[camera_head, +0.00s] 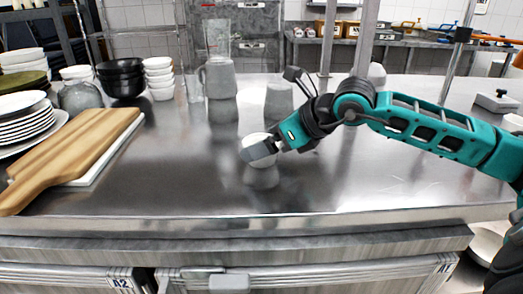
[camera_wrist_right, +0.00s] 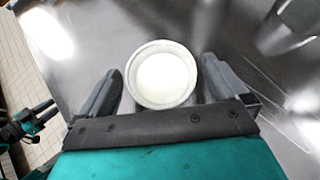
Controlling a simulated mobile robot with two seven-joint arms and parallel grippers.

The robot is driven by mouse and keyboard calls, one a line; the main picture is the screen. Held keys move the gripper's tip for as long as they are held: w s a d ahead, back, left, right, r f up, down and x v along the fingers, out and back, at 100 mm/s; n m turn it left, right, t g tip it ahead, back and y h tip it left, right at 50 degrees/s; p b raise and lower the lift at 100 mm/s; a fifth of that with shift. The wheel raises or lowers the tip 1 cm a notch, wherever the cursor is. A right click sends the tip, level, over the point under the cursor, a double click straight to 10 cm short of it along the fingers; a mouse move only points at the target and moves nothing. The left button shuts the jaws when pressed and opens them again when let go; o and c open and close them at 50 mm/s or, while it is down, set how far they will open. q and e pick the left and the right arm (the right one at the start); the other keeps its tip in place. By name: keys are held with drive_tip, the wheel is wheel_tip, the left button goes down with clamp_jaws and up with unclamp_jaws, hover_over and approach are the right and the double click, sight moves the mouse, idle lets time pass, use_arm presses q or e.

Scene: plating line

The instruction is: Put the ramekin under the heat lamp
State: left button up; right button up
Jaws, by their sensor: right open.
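The white round ramekin (camera_head: 252,138) stands on the steel counter in the head view, partly hidden by my right gripper. In the right wrist view the ramekin (camera_wrist_right: 162,78) is seen from above, with a pale inside. My right gripper (camera_head: 262,150) is open, with one finger on either side of the ramekin; gaps show between the fingers and its wall. My left gripper (camera_wrist_right: 46,112) shows small at the left edge of the right wrist view, its two fingers apart and empty. I cannot clearly make out the heat lamp; metal posts rise behind my right arm.
A wooden board (camera_head: 75,150) and stacked plates (camera_head: 22,125) lie at the left. Black bowls (camera_head: 121,78) and white bowls (camera_head: 159,77) stand behind. A blender (camera_head: 219,75) stands at the back. The front middle of the counter (camera_head: 190,180) is clear.

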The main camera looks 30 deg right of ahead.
drive_tip(key=shift+x, duration=1.8)
drive_tip(key=shift+c, duration=0.4)
drive_tip(key=c, duration=1)
drive_tip(key=shift+r, duration=0.1)
drive_tip(key=shift+r, duration=0.15)
drive_tip(key=shift+r+p, duration=0.35)
drive_tip(key=shift+r, duration=0.75)
drive_tip(key=shift+r+p, duration=2.05)
drive_tip(key=shift+r, duration=6.6)
